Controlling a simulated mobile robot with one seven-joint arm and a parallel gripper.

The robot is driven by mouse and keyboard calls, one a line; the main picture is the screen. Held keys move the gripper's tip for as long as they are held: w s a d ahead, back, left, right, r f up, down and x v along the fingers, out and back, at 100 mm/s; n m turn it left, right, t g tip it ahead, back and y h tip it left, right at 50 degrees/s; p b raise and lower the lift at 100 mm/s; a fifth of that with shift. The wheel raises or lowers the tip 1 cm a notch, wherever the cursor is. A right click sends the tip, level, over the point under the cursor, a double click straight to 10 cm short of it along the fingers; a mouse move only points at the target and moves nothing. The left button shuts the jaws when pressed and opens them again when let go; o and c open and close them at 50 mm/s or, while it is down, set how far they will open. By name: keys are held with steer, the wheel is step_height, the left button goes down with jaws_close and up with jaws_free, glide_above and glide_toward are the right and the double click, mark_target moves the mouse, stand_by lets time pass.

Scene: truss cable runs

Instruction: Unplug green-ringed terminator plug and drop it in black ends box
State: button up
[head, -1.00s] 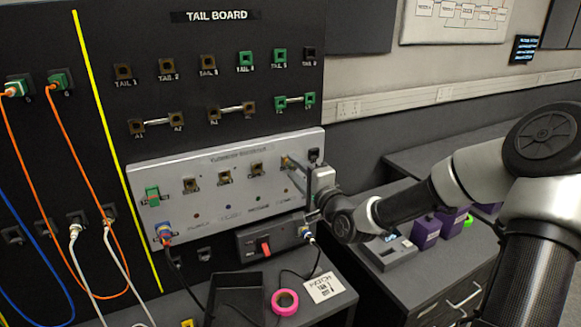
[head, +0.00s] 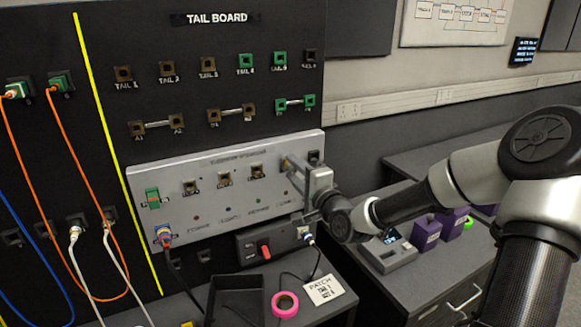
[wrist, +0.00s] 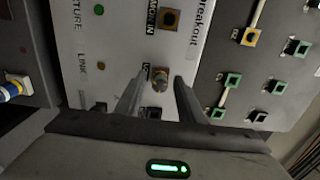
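A short plug (wrist: 160,80) sits in a socket at the end of the silver breakout panel (head: 215,222). It stands between the fingers of my gripper (wrist: 161,75) in the wrist view, and its ring colour is too unclear to tell. The fingers are apart, with a small gap on each side of the plug. In the head view my gripper (head: 295,166) is at the panel's right end and mostly hides the plug. A black open box (head: 237,280), likely the ends box, stands on the bench below the panel and looks empty.
A green connector (head: 152,197) and a blue one (head: 164,235) sit at the panel's left end. A black unit with a red switch (head: 264,248) is below the panel. Pink tape (head: 285,304) and a label card (head: 323,288) lie beside the box.

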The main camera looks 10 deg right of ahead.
jaws_close()
steer(key=shift+n+b, duration=0.85)
steer(key=shift+n, duration=0.55)
steer(key=shift+n+b, duration=0.7)
steer(key=shift+n, duration=0.7)
steer(key=shift+b, duration=0.3)
steer(key=shift+n+b, duration=1.05)
steer(key=shift+n, duration=0.35)
steer(key=shift+r, duration=0.1)
